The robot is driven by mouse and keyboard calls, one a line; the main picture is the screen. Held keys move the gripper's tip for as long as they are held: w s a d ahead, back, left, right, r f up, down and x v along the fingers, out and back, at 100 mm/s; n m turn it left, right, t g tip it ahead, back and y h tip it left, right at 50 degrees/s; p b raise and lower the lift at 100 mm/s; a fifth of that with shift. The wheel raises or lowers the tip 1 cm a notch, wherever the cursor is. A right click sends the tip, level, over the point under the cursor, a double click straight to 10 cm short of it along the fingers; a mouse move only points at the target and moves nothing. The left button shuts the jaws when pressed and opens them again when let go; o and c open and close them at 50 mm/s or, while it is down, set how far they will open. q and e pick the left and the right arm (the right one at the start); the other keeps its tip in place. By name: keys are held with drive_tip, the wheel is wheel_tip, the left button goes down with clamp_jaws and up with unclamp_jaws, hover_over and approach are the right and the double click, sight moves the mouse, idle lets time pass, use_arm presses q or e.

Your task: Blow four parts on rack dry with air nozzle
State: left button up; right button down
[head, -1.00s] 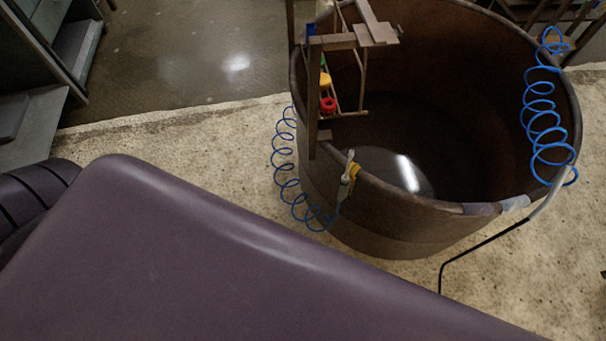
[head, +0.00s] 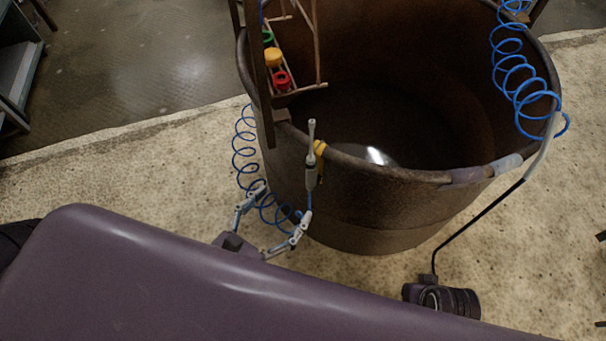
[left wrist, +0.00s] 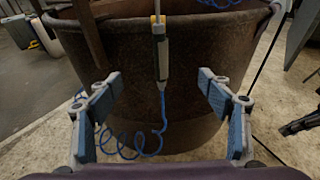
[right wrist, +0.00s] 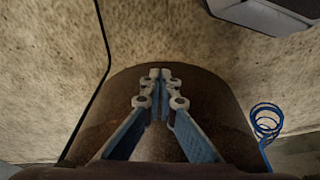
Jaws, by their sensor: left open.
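The air nozzle (head: 311,170), grey with a pale tip pointing up, hangs at a yellow holder (head: 320,150) on the tub's near rim. A blue coiled hose (head: 243,150) runs to it. My left gripper (head: 285,200) is open just in front of and below the nozzle. In the left wrist view the nozzle (left wrist: 161,52) stands between the open fingers, farther off and untouched. The wooden rack (head: 318,60) carries a red part (head: 282,80), a yellow part (head: 273,57) and a green part (head: 267,38); a fourth is unclear. My right gripper (right wrist: 160,75) is shut and empty.
The brown tub (head: 340,220) is large and open, with a dark post (head: 263,95) at its left rim. Pale floor lies around the tub.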

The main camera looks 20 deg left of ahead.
sight(307, 177)
use_arm(q)
drive_tip(key=p+x, duration=0.5)
drive_tip(key=x, duration=0.5)
drive_tip(key=shift+w+r, duration=0.1)
drive_tip(key=shift+w, duration=0.1)
drive_tip(key=shift+w+d+f, duration=0.25)
drive_tip(key=shift+w+f, duration=0.05)
drive_tip(key=shift+w, duration=0.35)
use_arm(e)
drive_tip(key=s+f, duration=0.4)
drive_tip(key=f, duration=0.4)
drive_tip(key=s+d+f+g, duration=0.1)
drive_tip(key=s+f, duration=0.3)
drive_tip(key=f, duration=0.4)
drive_tip(key=shift+s+f, duration=0.35)
drive_tip(key=shift+f, duration=0.05)
use_arm(q)
clamp_jaws()
use_arm(e)
drive_tip(key=shift+d, duration=0.1)
use_arm(q)
drive_tip(key=shift+r+p, duration=0.2)
drive_tip(key=shift+p, duration=0.1)
use_arm(e)
drive_tip(key=shift+r, duration=0.1)
